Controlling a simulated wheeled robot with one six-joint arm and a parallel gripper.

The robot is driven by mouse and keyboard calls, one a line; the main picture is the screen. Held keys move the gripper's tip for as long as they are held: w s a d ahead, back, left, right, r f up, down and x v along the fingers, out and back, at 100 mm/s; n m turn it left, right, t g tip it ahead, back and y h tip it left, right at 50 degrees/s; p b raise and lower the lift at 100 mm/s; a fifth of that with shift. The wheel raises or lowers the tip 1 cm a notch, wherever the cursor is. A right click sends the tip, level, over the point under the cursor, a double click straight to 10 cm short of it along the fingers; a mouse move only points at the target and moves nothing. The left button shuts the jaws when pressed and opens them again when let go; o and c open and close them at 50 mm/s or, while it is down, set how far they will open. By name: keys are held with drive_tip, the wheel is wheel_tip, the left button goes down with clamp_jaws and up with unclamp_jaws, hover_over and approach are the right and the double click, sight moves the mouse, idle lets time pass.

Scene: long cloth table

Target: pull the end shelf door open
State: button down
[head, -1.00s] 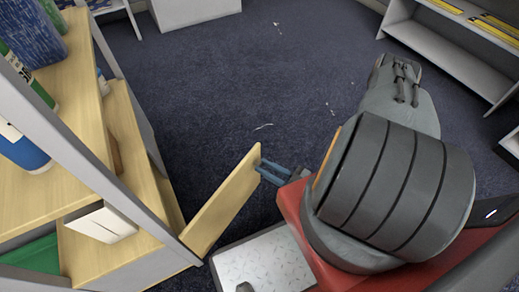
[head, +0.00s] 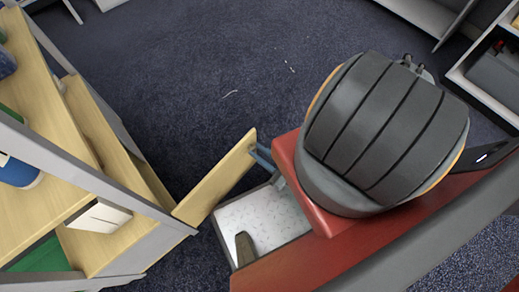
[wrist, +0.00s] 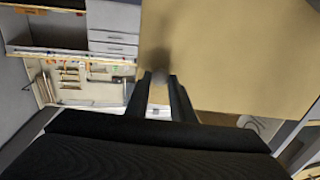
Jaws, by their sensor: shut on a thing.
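The end shelf door (head: 217,181) is a light wooden panel at the near end of the shelf. In the head view it stands swung out from the shelf frame, its free end toward my arm. My gripper (head: 262,157) is at that free end, partly hidden by my arm.
The wooden shelf (head: 95,130) at left holds a blue container (head: 20,174), a white box (head: 100,216) and a green item (head: 42,257). A white patterned tray-like surface (head: 262,222) lies below the door. Grey shelving (head: 490,70) stands at the far right.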

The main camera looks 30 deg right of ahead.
drive_tip(key=c, duration=1.6)
unclamp_jaws()
drive_tip(key=shift+o, duration=0.2)
wheel_tip(320, 180, up, 10)
drive_tip(key=p, duration=0.2)
